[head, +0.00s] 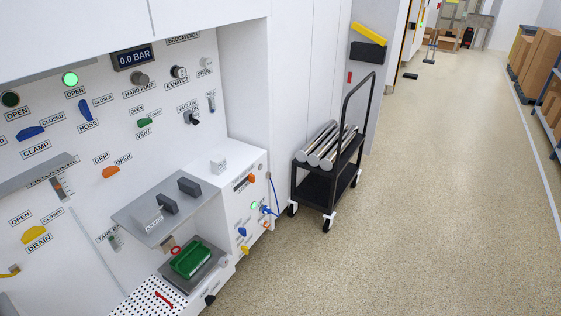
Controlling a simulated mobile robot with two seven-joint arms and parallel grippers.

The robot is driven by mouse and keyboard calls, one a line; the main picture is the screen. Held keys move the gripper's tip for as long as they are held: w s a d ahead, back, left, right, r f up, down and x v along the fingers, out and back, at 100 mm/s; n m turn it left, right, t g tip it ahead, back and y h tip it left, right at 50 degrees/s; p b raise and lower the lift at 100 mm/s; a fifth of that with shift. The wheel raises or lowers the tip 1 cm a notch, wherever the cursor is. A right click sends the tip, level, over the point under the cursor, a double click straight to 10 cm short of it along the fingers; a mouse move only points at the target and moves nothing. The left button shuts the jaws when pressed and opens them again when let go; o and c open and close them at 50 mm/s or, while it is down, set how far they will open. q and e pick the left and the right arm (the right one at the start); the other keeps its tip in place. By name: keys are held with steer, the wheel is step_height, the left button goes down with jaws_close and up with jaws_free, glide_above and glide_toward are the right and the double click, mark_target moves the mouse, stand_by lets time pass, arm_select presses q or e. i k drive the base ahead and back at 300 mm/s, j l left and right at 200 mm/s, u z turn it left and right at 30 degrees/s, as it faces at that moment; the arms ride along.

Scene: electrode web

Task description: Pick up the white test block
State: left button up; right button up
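A small white block (218,165) sits on the flat top of a white control box (232,212), right of the grey shelf. It looks like the test block, though its label cannot be read. Neither of my grippers is in view, and nothing touches the white block.
A green tray (191,258) sits below the shelf, near a perforated white plate (150,301) with a red handle. A black cart (329,175) carries metal cylinders (326,143). The wall panel holds several knobs and levers. The floor (420,200) at right is clear.

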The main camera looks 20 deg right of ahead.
mark_target(219, 163)
steer(key=z, duration=0.3)
steer(key=u, duration=0.3)
steer(key=i+l+u, duration=0.25)
steer(key=i+u, duration=0.15)
steer(key=i+l+u, duration=0.45)
steer(key=i+l, duration=0.3)
steer(key=l, duration=0.15)
steer(key=i+l+u, duration=0.1)
steer(key=i+l, duration=0.2)
steer(key=l, duration=0.15)
steer(key=i+l, duration=0.25)
steer(key=l, duration=0.2)
